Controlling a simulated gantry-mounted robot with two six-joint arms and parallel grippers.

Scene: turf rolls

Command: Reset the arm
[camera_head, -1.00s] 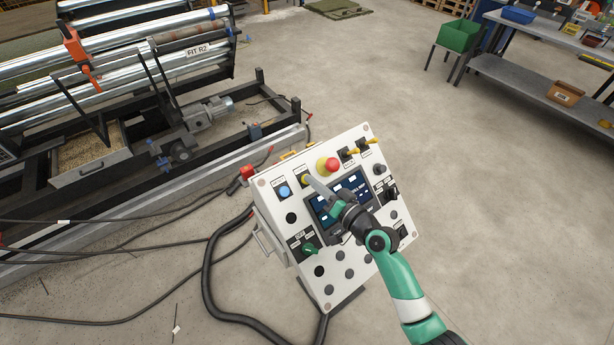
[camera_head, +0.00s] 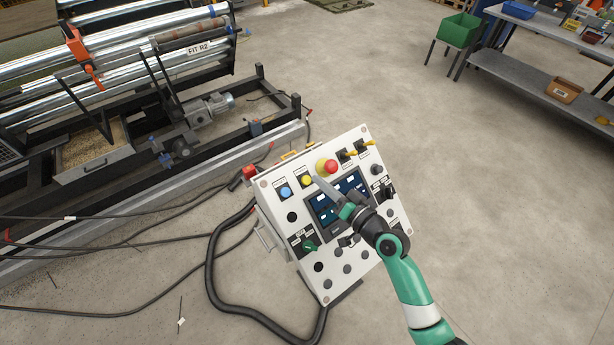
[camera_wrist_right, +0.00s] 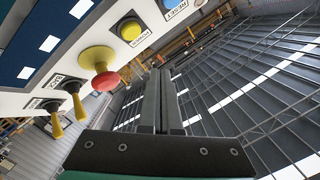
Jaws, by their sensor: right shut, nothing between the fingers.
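My right gripper (camera_head: 318,181) is shut and empty in front of the white control panel (camera_head: 285,225), its tips close to the lower right of the yellow button (camera_head: 306,180). In the right wrist view the shut fingers (camera_wrist_right: 158,85) point up past the panel, apart from the yellow button (camera_wrist_right: 130,31) and the red mushroom button (camera_wrist_right: 101,74). A blue button (camera_head: 285,193) sits left of the yellow one. The gripper and arm cover part of the panel's screen (camera_head: 323,214). My left gripper is not in view.
A roller machine (camera_head: 150,60) stands at the left behind the panel. Black cables (camera_head: 212,275) run along the floor to the panel. A green bin (camera_head: 459,33) and a workbench (camera_head: 520,70) stand at the upper right. The floor right of the panel is clear.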

